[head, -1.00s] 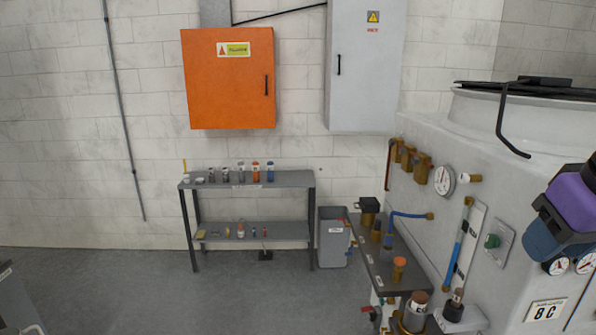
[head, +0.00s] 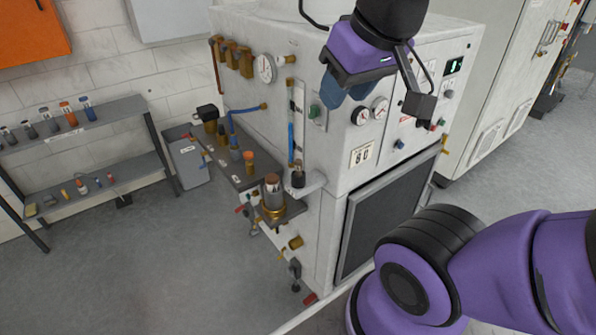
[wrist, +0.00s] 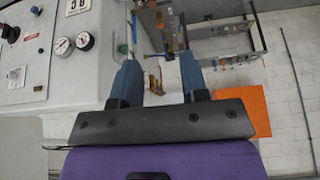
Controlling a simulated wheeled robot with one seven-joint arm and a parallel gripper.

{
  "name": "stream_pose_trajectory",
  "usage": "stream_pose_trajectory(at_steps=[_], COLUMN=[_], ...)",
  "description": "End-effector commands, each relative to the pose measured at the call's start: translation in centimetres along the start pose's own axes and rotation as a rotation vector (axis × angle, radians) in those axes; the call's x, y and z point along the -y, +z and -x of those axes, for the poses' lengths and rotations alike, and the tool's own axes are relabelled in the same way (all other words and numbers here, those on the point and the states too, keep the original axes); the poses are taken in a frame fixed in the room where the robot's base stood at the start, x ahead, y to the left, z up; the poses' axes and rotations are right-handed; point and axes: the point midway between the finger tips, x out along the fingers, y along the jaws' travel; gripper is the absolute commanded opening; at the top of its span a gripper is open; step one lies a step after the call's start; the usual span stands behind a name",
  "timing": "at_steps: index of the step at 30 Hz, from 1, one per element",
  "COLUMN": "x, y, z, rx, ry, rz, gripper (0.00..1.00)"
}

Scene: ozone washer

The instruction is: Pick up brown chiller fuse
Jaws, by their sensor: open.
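I cannot tell for sure which piece is the brown chiller fuse. A brown, light-topped cylinder (head: 272,190) stands upright in a brass holder at the front end of the machine's side shelf. A smaller orange-brown cylinder (head: 249,163) stands behind it on that shelf. An orange cylinder (head: 69,115) stands on the rack at the left. My gripper (head: 345,92) is raised in front of the machine's upper face, apart from all of these. Its blue fingers are spread and empty in the wrist view (wrist: 160,62).
The white machine (head: 350,150) has gauges and a dark front panel. Its side shelf (head: 232,178) carries a blue pipe and several fittings. A two-level rack (head: 140,107) holds several small items. A grey bin (head: 188,165) stands between them. The floor in front is clear.

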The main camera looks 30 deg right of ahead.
Motion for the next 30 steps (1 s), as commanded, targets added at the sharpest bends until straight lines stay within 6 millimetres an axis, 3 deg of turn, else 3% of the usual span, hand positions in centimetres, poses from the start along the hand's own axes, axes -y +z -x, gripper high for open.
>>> stream_pose_trajectory(at_steps=[6, 9, 14, 23, 30], x=[0.0, 0.0, -0.2, -1.5, -3.1], y=[0.0, -0.1, -1.3, -6.2, -9.4], z=[0.0, -0.1, -0.9, -6.0, -11.6], rx=[0.0, 0.002, 0.03, 0.151, 0.252], ry=[0.0, 0.001, 0.022, 0.089, 0.11], rz=[0.0, 0.0, -0.006, -0.027, -0.046], gripper=[0.4, 0.53, 0.53, 0.53, 0.53])
